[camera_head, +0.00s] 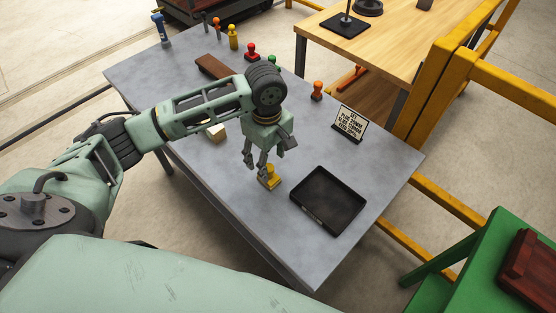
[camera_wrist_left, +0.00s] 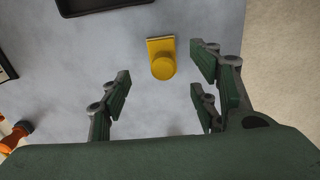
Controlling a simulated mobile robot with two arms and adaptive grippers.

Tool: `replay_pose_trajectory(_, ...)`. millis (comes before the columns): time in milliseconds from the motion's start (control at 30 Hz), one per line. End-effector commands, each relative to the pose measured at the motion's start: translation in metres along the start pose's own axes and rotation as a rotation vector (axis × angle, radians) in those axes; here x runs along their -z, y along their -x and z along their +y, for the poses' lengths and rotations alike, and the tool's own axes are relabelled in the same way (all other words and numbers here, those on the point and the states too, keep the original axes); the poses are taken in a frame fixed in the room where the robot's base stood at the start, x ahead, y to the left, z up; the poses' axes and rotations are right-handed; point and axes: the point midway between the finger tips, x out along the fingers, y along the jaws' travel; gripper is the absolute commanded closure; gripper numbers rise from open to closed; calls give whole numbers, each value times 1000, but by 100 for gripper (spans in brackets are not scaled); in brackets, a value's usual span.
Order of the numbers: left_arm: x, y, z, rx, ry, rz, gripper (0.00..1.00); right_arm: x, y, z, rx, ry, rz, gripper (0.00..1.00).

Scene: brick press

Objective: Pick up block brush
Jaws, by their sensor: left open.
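A small yellow block with a round yellow knob (camera_head: 269,178), which I take to be the block brush, stands on the grey table. It also shows in the left wrist view (camera_wrist_left: 162,66), with a pale strip along its far edge. My left gripper (camera_head: 258,161) points down just above it. In the left wrist view, the fingers of my left gripper (camera_wrist_left: 160,78) are spread and empty. The yellow knob shows in line with the gap between them, towards the fingertips. I see no contact. My right gripper is not in view.
A black tray (camera_head: 329,229) lies just right of the yellow block. A sign (camera_head: 350,122) and an orange-topped stamp (camera_head: 317,91) stand behind. A brown block (camera_head: 213,67), a pale block (camera_head: 215,132) and several coloured stamps are farther back. The table's front edge is clear.

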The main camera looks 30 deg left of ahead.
Motion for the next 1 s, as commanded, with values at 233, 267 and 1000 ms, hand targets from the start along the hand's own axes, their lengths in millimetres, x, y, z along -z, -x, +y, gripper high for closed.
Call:
replay_pose_trajectory(233,2,-21,0,6,17,1,44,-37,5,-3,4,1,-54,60)
replay_pose_trajectory(267,2,-24,0,6,17,2,44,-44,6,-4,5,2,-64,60)
replay_pose_trajectory(1000,2,-77,2,1,14,2,52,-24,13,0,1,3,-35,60)
